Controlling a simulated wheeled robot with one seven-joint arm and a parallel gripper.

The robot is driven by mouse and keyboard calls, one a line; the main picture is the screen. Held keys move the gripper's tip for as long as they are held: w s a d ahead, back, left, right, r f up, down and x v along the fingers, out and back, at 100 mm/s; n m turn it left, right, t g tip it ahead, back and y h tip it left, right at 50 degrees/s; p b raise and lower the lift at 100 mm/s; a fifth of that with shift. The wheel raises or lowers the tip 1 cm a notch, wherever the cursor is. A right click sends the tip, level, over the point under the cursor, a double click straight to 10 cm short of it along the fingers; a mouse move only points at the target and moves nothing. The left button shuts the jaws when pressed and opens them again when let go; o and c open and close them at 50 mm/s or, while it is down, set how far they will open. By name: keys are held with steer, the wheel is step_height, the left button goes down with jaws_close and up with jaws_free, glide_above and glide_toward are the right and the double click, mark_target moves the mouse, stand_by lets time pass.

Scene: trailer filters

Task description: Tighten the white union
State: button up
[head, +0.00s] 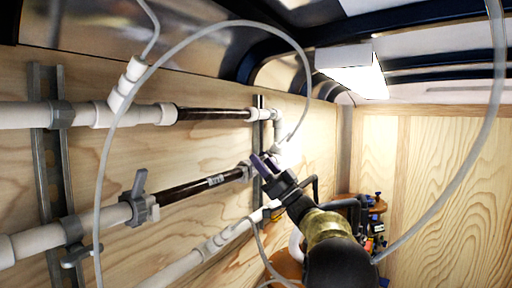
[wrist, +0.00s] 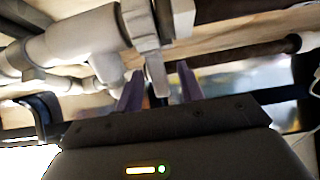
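My gripper (head: 263,161) is at the wooden wall, near the far end of the middle pipe (head: 200,186). Its two purple fingers stand apart in the wrist view (wrist: 160,70). A pale collar (wrist: 140,22), which looks like the white union, sits just ahead of the fingertips on a white pipe (wrist: 75,42). A narrow pale tab (wrist: 156,76) hangs from it and shows between the fingers. I see a gap on each side of the tab; I cannot tell how deep it sits between the fingers. In the head view my gripper hides the collar.
A grey-handled valve (head: 138,200) sits on the middle pipe at left. Metal struts (head: 50,160) hold the pipes to the wall. A clear hose (head: 105,150) loops across the front. A round wooden stand with fittings (head: 368,205) is at right. A lit lamp (head: 352,70) hangs above.

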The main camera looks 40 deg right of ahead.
steer(key=x, duration=0.2)
steer(key=shift+w+r+p, duration=0.2)
steer(key=shift+p, duration=0.2)
steer(key=shift+s, duration=0.1)
steer(key=c, duration=0.3)
jaws_close()
steer(key=shift+a, duration=0.1)
steer(key=shift+r, duration=0.1)
